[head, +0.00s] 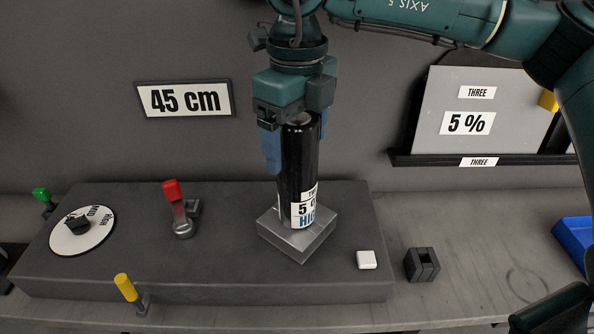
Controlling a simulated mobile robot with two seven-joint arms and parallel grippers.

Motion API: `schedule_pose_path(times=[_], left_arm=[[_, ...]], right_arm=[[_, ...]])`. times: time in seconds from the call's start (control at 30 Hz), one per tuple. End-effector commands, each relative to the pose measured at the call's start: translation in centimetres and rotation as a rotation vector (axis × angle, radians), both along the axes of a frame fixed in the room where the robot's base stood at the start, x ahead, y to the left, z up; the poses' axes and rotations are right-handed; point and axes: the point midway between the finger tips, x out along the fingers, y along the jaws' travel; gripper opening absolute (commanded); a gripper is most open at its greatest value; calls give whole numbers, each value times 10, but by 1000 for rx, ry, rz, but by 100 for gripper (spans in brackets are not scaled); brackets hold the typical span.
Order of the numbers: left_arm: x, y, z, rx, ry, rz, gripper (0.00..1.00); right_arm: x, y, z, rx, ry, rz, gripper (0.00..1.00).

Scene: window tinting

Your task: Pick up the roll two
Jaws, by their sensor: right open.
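The roll (298,165) is a black upright cylinder with a white label near its bottom; the label is partly cut off and reads "TW", "5" and "HIGH" in part. It stands in a square metal holder (302,242) on the dark grey console. My right gripper (296,148) points down over the roll's top, with its blue fingers open on either side of it. The roll's upper end is between the fingers. Whether a finger touches it, I cannot tell. My left gripper is not in view.
The console (225,262) carries a dial (84,240), a red-tipped lever (174,195), a yellow-tipped lever (126,288) and a white button (366,260). A dark block (422,264) sits to its right. A "45 cm" sign (185,100) and a "THREE 5 %" panel (500,90) are behind.

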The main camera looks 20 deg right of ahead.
Motion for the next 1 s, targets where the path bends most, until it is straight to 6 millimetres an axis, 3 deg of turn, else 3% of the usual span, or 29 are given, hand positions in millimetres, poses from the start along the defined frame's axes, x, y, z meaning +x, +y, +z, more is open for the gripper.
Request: schedule_pose_path(times=[0.17,1.0], left_arm=[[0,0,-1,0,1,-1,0],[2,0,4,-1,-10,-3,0]], right_arm=[[0,0,0,0,0,0,73],[0,0,1,0,0,0,5]])
